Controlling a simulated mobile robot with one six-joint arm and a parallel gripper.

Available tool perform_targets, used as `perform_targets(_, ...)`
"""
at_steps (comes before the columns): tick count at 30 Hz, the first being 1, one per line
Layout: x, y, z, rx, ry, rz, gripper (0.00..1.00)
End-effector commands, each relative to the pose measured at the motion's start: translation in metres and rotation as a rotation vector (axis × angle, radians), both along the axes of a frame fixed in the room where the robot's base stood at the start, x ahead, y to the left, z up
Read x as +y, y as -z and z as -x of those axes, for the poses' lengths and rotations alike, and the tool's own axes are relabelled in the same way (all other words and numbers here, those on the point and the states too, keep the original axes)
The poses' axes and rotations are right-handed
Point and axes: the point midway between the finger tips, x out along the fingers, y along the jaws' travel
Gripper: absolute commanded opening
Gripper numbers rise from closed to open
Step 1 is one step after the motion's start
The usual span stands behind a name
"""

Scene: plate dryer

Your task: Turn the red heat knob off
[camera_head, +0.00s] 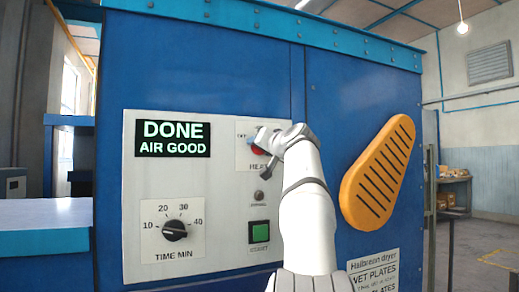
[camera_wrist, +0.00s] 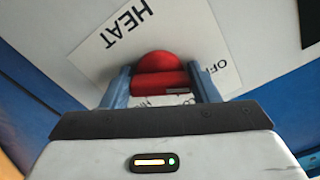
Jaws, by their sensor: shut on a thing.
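The red heat knob (camera_wrist: 158,75) is between the two blue fingers of my gripper (camera_wrist: 162,82) in the wrist view. My gripper is shut on the knob, one finger on each side of it. The knob sits on a white label plate (camera_wrist: 102,44) printed HEAT, with OFF beside the right finger; the other lettering is partly hidden. In the head view a sliver of the knob (camera_head: 256,150) shows by my gripper (camera_head: 256,138), and my wrist hides much of its plate. I cannot tell exactly where the knob points.
The display (camera_head: 172,139) reads DONE, AIR GOOD. A black time knob (camera_head: 174,230) is at the panel's lower left. A small lamp (camera_head: 259,198) and a green button (camera_head: 259,231) sit below the heat knob. A yellow slotted cover (camera_head: 382,172) stands out to the right of my arm.

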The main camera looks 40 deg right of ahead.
Motion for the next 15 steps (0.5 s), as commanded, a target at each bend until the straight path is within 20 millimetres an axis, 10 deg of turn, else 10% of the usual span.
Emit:
perform_targets(8, 0.0006, -0.0018, 0.0002, -0.002, 0.001, 0.004, 0.32)
perform_targets(9, 0.0006, -0.0018, 0.0002, -0.002, 0.001, 0.004, 0.58)
perform_targets(15, 0.0002, -0.0011, 0.0003, -0.001, 0.001, 0.002, 0.74)
